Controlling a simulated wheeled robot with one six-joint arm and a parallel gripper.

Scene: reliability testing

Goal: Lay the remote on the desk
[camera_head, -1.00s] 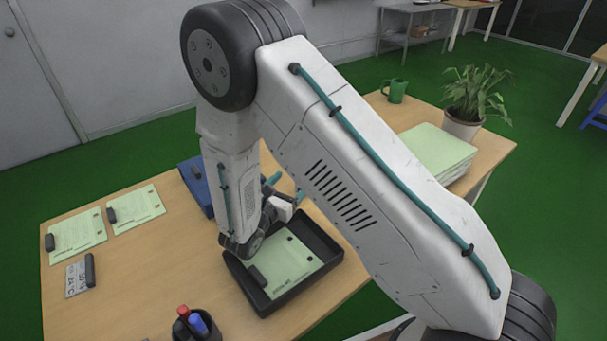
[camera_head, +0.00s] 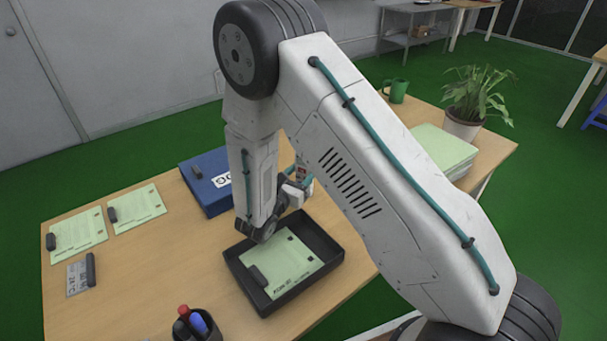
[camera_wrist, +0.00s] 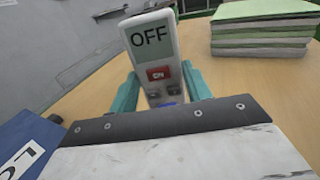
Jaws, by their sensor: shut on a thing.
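The remote (camera_wrist: 152,50) is white with a dark-lettered "OFF" display, a red button and dark buttons. In the wrist view it stands upright between the teal fingers of my gripper (camera_wrist: 160,92), which is shut on it. In the head view my gripper (camera_head: 304,184) is above the desk, behind the black tray, and only a small part of the remote (camera_head: 301,173) shows beside my arm. The wooden desk (camera_head: 150,262) lies below. The arm hides part of the desk.
A black tray (camera_head: 334,262) holds a green sheet. The left-middle desk is clear.

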